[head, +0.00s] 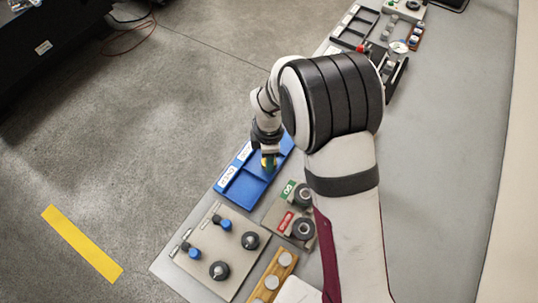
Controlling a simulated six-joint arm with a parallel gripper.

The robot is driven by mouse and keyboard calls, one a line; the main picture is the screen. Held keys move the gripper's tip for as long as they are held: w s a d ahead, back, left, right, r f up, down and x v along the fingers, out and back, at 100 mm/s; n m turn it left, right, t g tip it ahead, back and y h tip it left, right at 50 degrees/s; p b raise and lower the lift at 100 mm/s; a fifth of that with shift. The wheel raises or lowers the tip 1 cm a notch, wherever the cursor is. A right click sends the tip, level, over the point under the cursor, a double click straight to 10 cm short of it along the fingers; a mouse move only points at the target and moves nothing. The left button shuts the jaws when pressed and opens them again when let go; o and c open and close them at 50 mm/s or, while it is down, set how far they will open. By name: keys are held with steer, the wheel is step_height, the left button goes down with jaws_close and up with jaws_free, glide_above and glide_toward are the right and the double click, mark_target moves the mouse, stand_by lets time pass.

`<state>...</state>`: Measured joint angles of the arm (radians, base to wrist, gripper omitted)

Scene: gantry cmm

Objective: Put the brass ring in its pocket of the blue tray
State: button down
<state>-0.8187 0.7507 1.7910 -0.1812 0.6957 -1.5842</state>
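The blue tray (243,188) lies on the grey table, left of the middle in the head view. It has raised dividers and white labels on its left side. My gripper (268,162) points down over the upper part of the tray. A small yellowish, brass-coloured patch and a green patch show at its fingertips. They are too small to tell whether this is the brass ring or part of the fingers. I cannot tell the gap between the fingers. My arm hides part of the table, and I see no brass ring clearly elsewhere.
A beige plate with black and blue knobs (221,254) stands below the tray. A block with green and red labels and dark rings (289,214) is close at the tray's lower right. A wooden strip with pale discs (271,283) lies lower. The table's right side (440,170) is clear.

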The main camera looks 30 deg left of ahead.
steer(key=shift+f, duration=0.3)
stand_by(0.4)
steer(key=shift+c, duration=1.5)
jaws_free()
steer(key=c, duration=0.4)
steer(key=o, duration=0.3)
steer(key=shift+s+d, duration=0.1)
steer(key=shift+o, duration=0.2)
